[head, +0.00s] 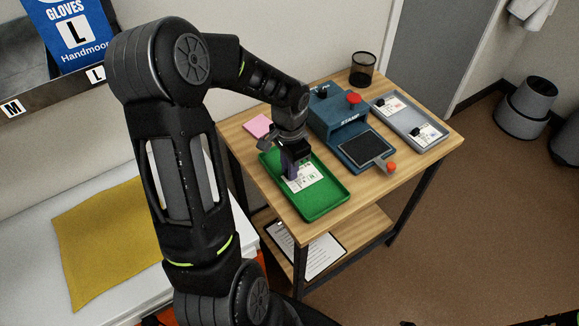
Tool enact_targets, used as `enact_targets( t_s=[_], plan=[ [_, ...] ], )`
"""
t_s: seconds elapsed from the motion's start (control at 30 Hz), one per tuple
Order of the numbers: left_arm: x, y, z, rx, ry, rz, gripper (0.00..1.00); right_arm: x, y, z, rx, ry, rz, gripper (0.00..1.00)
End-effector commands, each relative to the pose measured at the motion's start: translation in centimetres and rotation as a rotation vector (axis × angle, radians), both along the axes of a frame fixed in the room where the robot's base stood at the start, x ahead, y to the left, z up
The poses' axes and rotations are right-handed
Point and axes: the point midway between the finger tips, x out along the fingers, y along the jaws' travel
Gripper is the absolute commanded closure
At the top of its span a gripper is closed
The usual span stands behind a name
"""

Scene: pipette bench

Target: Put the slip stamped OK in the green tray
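The green tray (326,207) lies on the front left of the wooden table. A white printed slip (306,179) lies in it, or just above its floor; its stamp is too small to read. My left gripper (291,172) points down at the slip's left part and hides some of it. Whether its fingers are closed on the slip is hidden. Two more slips, one at the back (391,105) and one at the front (427,135), lie in the grey tray (408,123), each with a small black piece on it.
A blue stamp machine (338,118) with a red knob and a dark plate with an orange knob (390,167) stands between the trays. A pink pad (257,126) lies behind the green tray. A black mesh cup (362,70) stands at the back. A clipboard (311,256) lies on the lower shelf.

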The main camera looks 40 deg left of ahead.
Motion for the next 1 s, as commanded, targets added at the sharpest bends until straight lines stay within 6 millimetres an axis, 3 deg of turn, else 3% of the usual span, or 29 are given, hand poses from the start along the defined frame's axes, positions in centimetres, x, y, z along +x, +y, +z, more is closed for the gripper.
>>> enact_targets(
  t_s=[0.2, 0.6, 0.77, 1.0],
  plan=[
    [0.0, 0.0, 0.0, 0.0, 0.0, 0.0, 0.65, 0.0, 0.0, 0.1, 0.0, 0.0, 0.0, 0.64],
    [0.1, 0.1, 0.8, 0.001, -0.002, 0.001, 0.65, 0.0, 0.0, 0.3, -0.001, 0.0, 0.0, 0.64],
    [0.1, 0.1, 3.0, 0.002, -0.004, 0.001, 0.65, 0.0, 0.0, 0.2, 0.0, 0.0, 0.0, 0.64],
    [0.1, 0.1, 8.0, 0.003, -0.005, 0.001, 0.65, 0.0, 0.0, -0.1, 0.0, 0.0, 0.0, 0.64]
  ],
)
